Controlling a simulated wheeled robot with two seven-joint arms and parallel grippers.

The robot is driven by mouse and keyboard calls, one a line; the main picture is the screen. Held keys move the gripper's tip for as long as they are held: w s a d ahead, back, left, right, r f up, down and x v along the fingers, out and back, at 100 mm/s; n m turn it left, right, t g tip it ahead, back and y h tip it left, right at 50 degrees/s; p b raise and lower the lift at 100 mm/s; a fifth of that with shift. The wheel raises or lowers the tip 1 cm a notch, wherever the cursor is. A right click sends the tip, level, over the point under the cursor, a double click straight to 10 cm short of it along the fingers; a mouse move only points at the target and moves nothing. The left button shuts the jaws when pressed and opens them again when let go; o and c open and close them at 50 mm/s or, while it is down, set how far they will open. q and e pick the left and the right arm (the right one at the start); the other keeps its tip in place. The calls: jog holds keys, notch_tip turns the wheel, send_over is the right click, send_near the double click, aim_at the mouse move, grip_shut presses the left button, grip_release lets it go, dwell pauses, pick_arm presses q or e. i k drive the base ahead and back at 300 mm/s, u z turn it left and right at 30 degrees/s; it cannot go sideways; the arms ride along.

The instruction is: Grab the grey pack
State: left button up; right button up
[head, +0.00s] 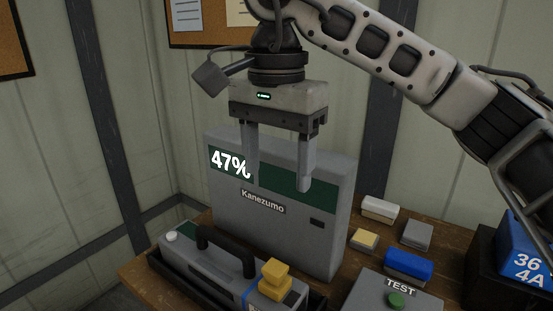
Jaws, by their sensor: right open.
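A long grey pack (200,258) with a black carry handle (226,247) lies in a dark tray (318,301) at the lower left of the head view. A blue band and stacked yellow blocks (275,279) show at its right end. My right gripper (278,187) points down with its fingers apart and nothing between them. It is above the pack and to the right of its handle, and it overlaps the front of a tall grey Kanezumo unit (283,228) in the picture. I cannot tell how far it is from the unit. My left gripper is out of view.
The Kanezumo unit shows 47% and stands on the wooden table (137,268) behind the pack. At right are small white, yellow, grey and blue blocks (408,264), a TEST box (375,298) with a green button, and a blue pack marked 36 4A (527,262).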

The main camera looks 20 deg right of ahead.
aim_at(226, 271)
jog(key=k, duration=1)
